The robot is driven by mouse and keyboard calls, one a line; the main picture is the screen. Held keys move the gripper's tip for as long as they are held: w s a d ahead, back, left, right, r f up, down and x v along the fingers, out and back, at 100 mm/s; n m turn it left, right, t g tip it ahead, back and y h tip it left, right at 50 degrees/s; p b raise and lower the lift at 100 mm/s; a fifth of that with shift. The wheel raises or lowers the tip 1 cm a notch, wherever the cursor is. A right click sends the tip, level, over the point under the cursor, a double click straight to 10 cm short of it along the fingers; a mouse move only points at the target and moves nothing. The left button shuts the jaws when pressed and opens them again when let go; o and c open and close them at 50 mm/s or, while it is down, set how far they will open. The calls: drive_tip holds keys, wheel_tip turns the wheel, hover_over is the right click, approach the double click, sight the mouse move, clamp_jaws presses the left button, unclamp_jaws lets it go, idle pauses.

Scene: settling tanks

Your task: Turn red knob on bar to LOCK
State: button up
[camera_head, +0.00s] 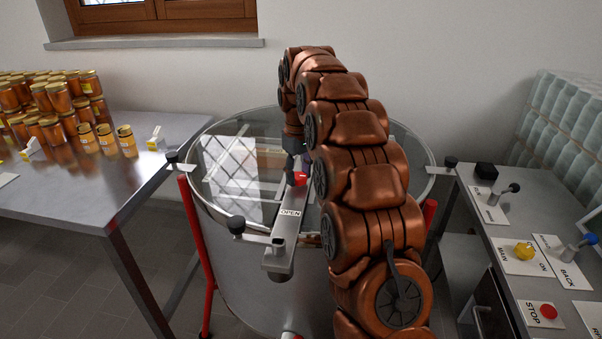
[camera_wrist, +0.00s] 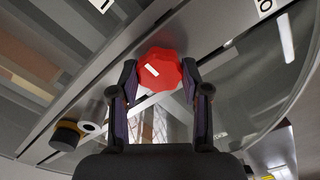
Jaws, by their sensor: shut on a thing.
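The red knob (camera_wrist: 160,70) sits on the grey metal bar (camera_head: 285,235) that crosses the round tank (camera_head: 232,205). In the wrist view the knob is lobed, with a white mark on its top. My gripper (camera_wrist: 161,88) is shut on the knob, one finger on each side. In the head view the knob (camera_head: 300,178) shows only in part beside my gripper (camera_head: 296,172). An OPEN label (camera_head: 290,212) lies on the bar in front of the knob. I cannot read a LOCK label in either view.
A steel table (camera_head: 95,195) with many honey jars (camera_head: 50,100) stands at the left. At the right a control table (camera_head: 510,235) carries a yellow knob (camera_head: 524,251), a red STOP button (camera_head: 548,311) and levers. A black-knobbed clamp (camera_head: 237,225) sits at the tank's front rim.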

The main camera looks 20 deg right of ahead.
sight(298, 175)
drive_tip(key=o, duration=1.1)
drive_tip(key=shift+o, duration=0.2)
drive_tip(key=shift+r, duration=0.1)
drive_tip(key=shift+r, duration=3.7)
